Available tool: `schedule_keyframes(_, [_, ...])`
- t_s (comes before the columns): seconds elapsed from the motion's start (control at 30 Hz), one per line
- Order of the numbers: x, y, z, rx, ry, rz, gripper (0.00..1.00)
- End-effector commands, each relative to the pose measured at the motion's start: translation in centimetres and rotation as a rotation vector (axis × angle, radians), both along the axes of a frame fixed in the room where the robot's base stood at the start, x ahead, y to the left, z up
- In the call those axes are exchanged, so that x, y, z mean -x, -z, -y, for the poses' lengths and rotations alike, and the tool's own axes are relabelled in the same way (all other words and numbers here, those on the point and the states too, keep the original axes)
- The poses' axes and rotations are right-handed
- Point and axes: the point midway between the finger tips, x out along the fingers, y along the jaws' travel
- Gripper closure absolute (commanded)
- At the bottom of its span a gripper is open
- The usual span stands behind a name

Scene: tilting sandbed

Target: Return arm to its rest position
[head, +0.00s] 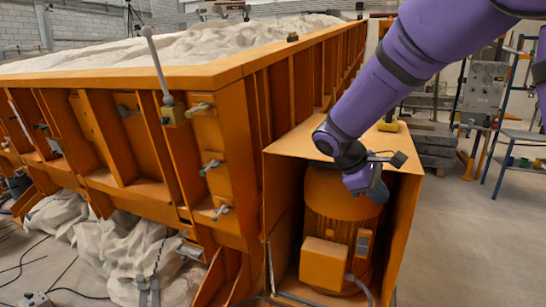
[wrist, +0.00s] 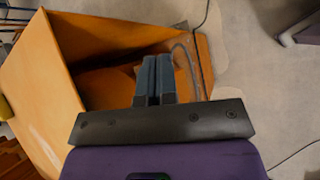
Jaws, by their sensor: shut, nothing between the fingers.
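My purple arm reaches in from the upper right of the head view. My gripper (head: 376,190) is at the open front of an orange housing (head: 285,150), just in front of the orange cylindrical motor (head: 338,225) inside. In the wrist view the two dark fingers of my gripper (wrist: 158,62) lie side by side, closed together with nothing between them. The housing (wrist: 50,85) fills the left and middle of that view. Part of the motor's top is hidden behind my gripper.
A large orange sandbed (head: 150,78) filled with pale sand stands at left. Covered bundles (head: 120,245) and cables lie at lower left. Open floor (head: 470,240) lies at lower right.

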Motion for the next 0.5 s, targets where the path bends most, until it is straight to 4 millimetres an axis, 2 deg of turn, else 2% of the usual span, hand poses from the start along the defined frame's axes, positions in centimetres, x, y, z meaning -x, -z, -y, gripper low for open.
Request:
schedule_keyframes(0.03, [1.0, -1.0, 0.9, -0.048, 0.035, 0.028, 1.0])
schedule_keyframes(0.2, [4.5, -3.5, 2.9, -0.19, 0.146, 0.119, 1.0])
schedule_keyframes(0.5, [11.0, -7.2, 5.4, -0.414, 0.332, 0.295, 1.0])
